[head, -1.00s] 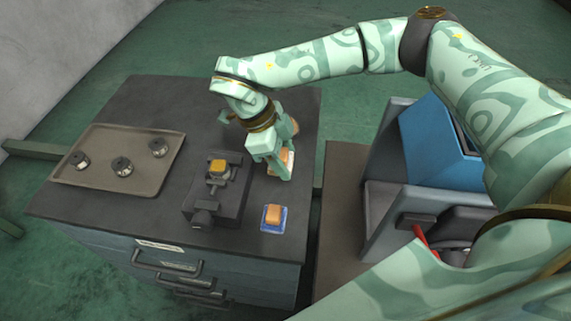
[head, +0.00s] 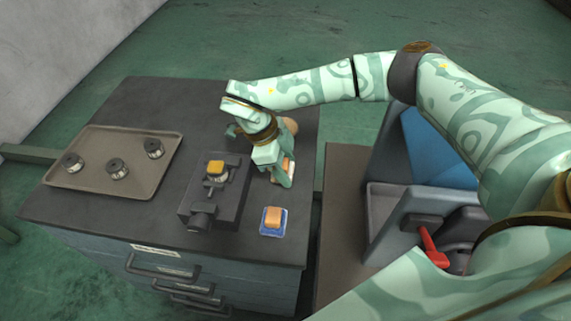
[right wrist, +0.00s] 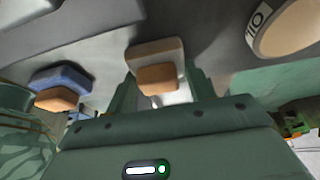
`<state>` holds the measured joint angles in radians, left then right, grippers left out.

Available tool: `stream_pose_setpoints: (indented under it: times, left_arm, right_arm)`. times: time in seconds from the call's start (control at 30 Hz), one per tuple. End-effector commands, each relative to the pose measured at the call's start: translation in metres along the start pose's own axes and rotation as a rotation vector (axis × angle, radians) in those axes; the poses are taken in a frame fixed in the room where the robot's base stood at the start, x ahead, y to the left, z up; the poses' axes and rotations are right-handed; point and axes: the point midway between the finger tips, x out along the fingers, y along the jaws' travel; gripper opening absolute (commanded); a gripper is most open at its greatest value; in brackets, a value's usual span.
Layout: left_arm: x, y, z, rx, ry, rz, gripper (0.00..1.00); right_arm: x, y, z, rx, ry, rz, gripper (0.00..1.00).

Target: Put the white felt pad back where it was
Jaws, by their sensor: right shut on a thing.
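The white felt pad, with an orange block on top, is in my right gripper (head: 283,182). The right wrist view shows the pad (right wrist: 142,58) between the two fingers, which are shut on it. In the head view the fingers hide most of it, and only a bit of orange and white shows. It is at the right part of the dark bench top; I cannot tell whether it touches the top. My left gripper is not in view.
A blue pad with an orange block (head: 272,220) lies nearer the bench's front edge. A dark fixture (head: 232,205) with a yellow block stands left of it. A tray (head: 90,180) holds three dark round parts. An oil container (right wrist: 285,28) stands close behind the gripper.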

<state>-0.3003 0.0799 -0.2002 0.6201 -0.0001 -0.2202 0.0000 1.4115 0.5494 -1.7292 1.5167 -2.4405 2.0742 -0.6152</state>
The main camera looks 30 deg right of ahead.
Motion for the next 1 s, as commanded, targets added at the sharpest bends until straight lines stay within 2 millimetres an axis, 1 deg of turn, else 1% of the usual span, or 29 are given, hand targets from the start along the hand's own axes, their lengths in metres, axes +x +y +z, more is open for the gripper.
stream_pose_setpoints:
  times: [0.03, 0.07, 0.1, 0.13, 0.37, 0.47, 0.57, 0.8, 0.9, 1.0]
  left_arm:
    - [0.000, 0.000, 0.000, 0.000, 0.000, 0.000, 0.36]
    - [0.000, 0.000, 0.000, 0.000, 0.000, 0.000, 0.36]
    - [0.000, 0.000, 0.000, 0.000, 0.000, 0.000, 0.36]
    - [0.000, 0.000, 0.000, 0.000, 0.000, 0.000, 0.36]
    - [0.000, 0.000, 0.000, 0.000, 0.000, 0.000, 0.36]
    - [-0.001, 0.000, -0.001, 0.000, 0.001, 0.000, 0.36]
    - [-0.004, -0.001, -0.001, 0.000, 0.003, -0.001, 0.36]
    - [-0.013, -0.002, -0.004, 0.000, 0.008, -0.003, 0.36]
    - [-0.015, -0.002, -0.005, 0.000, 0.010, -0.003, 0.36]
    - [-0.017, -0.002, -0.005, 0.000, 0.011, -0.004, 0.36]
  right_arm:
    - [0.002, 0.000, 0.001, -0.001, 0.001, 0.001, 0.29]
    - [0.002, 0.000, 0.001, 0.000, 0.000, 0.001, 0.62]
    - [0.002, 0.000, 0.001, 0.000, 0.000, 0.001, 0.73]
    - [0.002, 0.000, 0.001, 0.000, 0.001, 0.001, 0.75]
    - [0.001, 0.000, 0.000, 0.000, 0.001, 0.001, 0.75]
    - [-0.003, 0.000, -0.001, 0.001, 0.000, 0.000, 0.75]
    - [-0.018, -0.001, -0.001, 0.001, -0.001, -0.003, 0.75]
    - [-0.076, -0.001, -0.001, 0.001, -0.002, -0.005, 0.75]
    - [-0.097, 0.000, -0.001, 0.001, -0.002, -0.004, 0.75]
    - [-0.111, -0.001, -0.001, 0.002, 0.000, -0.002, 0.75]
